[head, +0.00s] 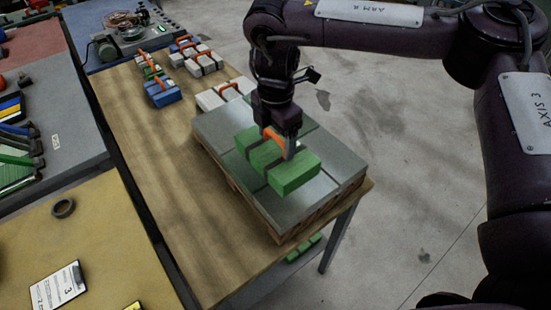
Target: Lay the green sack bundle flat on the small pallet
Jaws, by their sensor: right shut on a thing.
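The green sack bundle (296,173) has dark straps and an orange handle (274,139). It is at the small pallet (342,170), over its grey top sheets; whether it touches them I cannot tell. It looks level and lies diagonally across the middle. My right gripper (281,150) comes down from above and is shut on the orange handle of the bundle. The fingers partly hide the handle. My left gripper is not in view.
The pallet stands at the near right corner of a wooden table (150,150). Close behind it lies a white bundle (222,95); a blue bundle (162,93) and other white ones lie farther back. Another green bundle (304,248) is below the table. The table's left front is clear.

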